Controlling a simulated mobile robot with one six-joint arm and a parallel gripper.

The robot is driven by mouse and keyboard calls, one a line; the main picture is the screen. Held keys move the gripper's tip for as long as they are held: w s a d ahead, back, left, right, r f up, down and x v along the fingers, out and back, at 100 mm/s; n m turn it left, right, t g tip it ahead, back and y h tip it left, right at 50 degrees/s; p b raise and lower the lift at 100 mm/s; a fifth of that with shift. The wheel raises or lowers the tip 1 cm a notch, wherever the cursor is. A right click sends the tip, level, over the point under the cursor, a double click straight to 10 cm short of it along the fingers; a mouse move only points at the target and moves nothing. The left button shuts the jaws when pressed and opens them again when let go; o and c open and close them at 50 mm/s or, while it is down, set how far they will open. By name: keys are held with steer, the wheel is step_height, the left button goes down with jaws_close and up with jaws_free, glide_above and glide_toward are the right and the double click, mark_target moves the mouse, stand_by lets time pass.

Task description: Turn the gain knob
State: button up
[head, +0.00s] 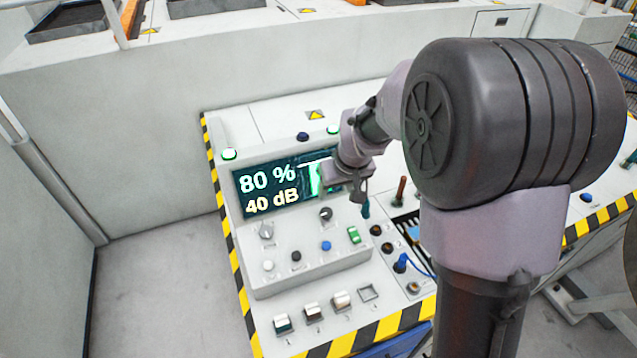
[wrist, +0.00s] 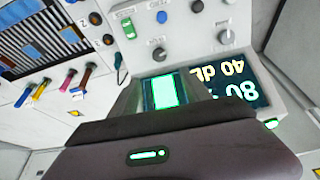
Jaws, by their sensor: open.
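The grey control panel (head: 300,262) carries two larger knobs below its display (head: 272,190). One is a grey knob (head: 266,231) on the left, the other a dark knob (head: 325,214) on the right. Both also show in the wrist view, the dark knob (wrist: 160,54) and the grey knob (wrist: 226,37). I cannot read their labels, so I cannot tell which is the gain knob. The display reads 80 % and 40 dB. My gripper (head: 348,190) is open and empty over the display's right end, apart from both knobs; it also shows in the wrist view (wrist: 166,88).
A blue plug with cable (head: 401,263) is to the right. Handled tools, including a brown handle (head: 401,190), stand beyond the panel's right side. The floor (head: 165,270) at left is clear.

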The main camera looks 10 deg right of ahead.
mark_target(327, 212)
steer(key=b+x, duration=0.3)
steer(key=x, duration=1.3)
steer(key=shift+s+d+f+b, duration=0.1)
steer(key=shift+d+b, duration=0.1)
steer(key=shift+b, duration=0.2)
jaws_close()
